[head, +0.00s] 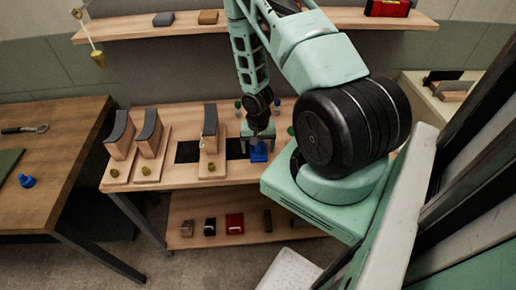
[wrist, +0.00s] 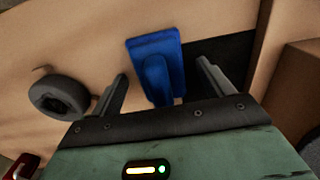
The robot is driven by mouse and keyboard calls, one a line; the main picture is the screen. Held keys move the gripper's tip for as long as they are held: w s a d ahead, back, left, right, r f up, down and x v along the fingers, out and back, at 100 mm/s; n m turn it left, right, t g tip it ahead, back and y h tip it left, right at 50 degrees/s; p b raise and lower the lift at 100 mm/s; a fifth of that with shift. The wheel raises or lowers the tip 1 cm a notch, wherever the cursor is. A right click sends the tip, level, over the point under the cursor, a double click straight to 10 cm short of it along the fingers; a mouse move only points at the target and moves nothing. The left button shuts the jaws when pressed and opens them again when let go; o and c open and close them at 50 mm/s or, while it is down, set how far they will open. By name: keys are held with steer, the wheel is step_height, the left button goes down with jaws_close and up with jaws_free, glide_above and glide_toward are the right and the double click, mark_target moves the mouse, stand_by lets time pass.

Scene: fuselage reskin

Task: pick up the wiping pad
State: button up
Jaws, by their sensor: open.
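The wiping pad looks to be the blue block with a raised blue grip (wrist: 158,62). In the wrist view it lies on the light wood, its right side by a black patch. In the head view a small part of the blue pad (head: 258,154) shows on the workbench below my gripper (head: 257,143). In the wrist view my gripper (wrist: 162,72) is open, with one finger on each side of the blue grip. I see a gap between each finger and the grip. The fingers' height over the bench is hard to tell.
A dark round part (wrist: 58,97) lies left of the fingers in the wrist view. Several wooden stands with dark curved blocks (head: 148,135) occupy the left of the bench (head: 235,172). A lower shelf (head: 262,230) holds small blocks. A brown table (head: 60,95) stands left.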

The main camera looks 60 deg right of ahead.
steer(key=c, duration=1.2)
steer(key=shift+o, duration=0.2)
steer(key=shift+r, duration=0.15)
step_height(320, 180, up, 10)
steer(key=shift+f+b, duration=0.1)
steer(key=shift+b, duration=0.65)
steer(key=o, duration=0.3)
steer(key=shift+c, duration=0.5)
steer(key=shift+d, duration=0.1)
